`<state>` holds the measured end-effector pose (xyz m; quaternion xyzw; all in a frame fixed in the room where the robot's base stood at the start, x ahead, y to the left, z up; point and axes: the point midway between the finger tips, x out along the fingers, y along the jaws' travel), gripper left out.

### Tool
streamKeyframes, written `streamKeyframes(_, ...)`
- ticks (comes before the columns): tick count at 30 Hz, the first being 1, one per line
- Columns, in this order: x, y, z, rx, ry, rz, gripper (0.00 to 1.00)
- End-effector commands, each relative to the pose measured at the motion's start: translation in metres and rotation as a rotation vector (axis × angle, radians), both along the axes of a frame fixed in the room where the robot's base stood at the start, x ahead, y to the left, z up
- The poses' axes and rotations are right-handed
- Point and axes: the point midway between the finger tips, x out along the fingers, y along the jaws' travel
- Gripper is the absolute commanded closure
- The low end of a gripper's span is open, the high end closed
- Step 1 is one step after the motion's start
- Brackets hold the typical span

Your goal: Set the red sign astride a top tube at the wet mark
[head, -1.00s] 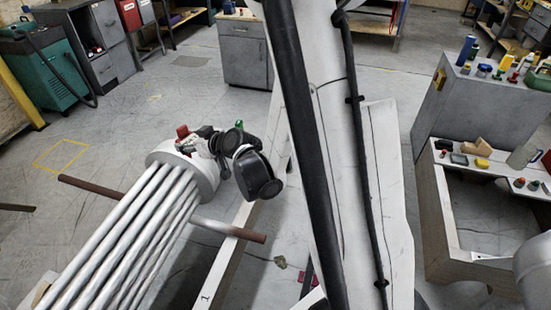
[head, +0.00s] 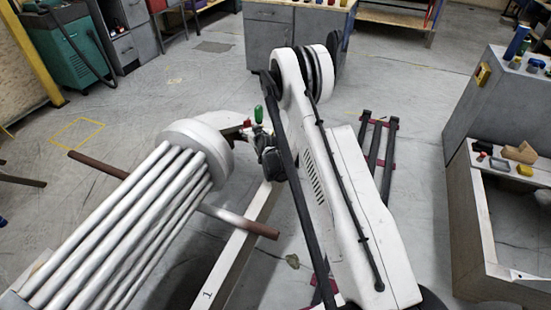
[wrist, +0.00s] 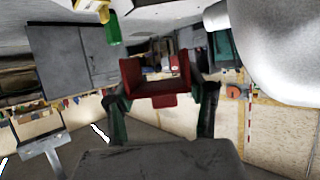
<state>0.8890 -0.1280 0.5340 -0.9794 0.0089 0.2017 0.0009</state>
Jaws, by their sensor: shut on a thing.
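The red sign (wrist: 156,88) is a folded red piece between the two dark fingers of my gripper (wrist: 158,97) in the wrist view. My gripper is shut on it and holds it up in the air. In the head view my gripper (head: 266,145) is just right of the bundle's pale round end, with a small red part of the sign (head: 247,123) showing. The silver top tubes (head: 128,218) run from that round end down to the lower left. The sign is apart from the tubes. I cannot make out the wet mark.
The large pale round end (head: 215,143) stands between my gripper and the tubes. A brown bar (head: 105,170) crosses under the bundle. A grey bench (head: 460,190) stands at the right and a grey cabinet (head: 270,45) behind. The floor at the left is mostly open.

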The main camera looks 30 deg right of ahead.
Motion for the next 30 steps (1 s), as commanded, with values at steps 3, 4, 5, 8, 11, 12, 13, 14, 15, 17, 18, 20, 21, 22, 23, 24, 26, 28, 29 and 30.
streamKeyframes(3, 0.011, -0.009, -0.036, -0.001, -0.006, -0.022, 0.81)
streamKeyframes(4, 0.013, -0.011, -0.042, 0.000, -0.007, -0.027, 0.81)
streamKeyframes(5, 0.014, -0.012, -0.047, 0.000, -0.008, -0.030, 0.81)
streamKeyframes(8, 0.018, -0.015, -0.058, -0.001, -0.011, -0.039, 0.81)
streamKeyframes(11, 0.019, -0.021, -0.065, 0.000, -0.012, -0.045, 0.81)
streamKeyframes(12, 0.019, -0.026, -0.069, 0.001, -0.012, -0.045, 0.81)
streamKeyframes(13, 0.019, -0.030, -0.072, 0.002, -0.012, -0.046, 0.81)
streamKeyframes(14, 0.019, -0.035, -0.075, 0.000, -0.012, -0.047, 0.81)
streamKeyframes(15, 0.019, -0.043, -0.079, 0.002, -0.012, -0.049, 0.81)
streamKeyframes(17, 0.019, -0.055, -0.086, 0.001, -0.012, -0.048, 0.81)
streamKeyframes(18, 0.019, -0.063, -0.091, 0.002, -0.013, -0.049, 0.81)
streamKeyframes(20, 0.020, -0.075, -0.099, 0.001, -0.012, -0.047, 0.81)
streamKeyframes(21, 0.019, -0.083, -0.103, 0.001, -0.012, -0.047, 0.81)
streamKeyframes(22, 0.019, -0.089, -0.107, 0.001, -0.012, -0.047, 0.81)
streamKeyframes(23, 0.019, -0.094, -0.110, 0.001, -0.012, -0.047, 0.81)
streamKeyframes(24, 0.020, -0.102, -0.115, 0.000, -0.012, -0.047, 0.81)
streamKeyframes(26, 0.019, -0.112, -0.121, 0.000, -0.013, -0.047, 0.81)
streamKeyframes(28, 0.020, -0.121, -0.126, 0.001, -0.012, -0.045, 0.81)
streamKeyframes(29, 0.020, -0.124, -0.128, 0.001, -0.012, -0.045, 0.81)
streamKeyframes(30, 0.020, -0.128, -0.130, 0.001, -0.012, -0.045, 0.81)
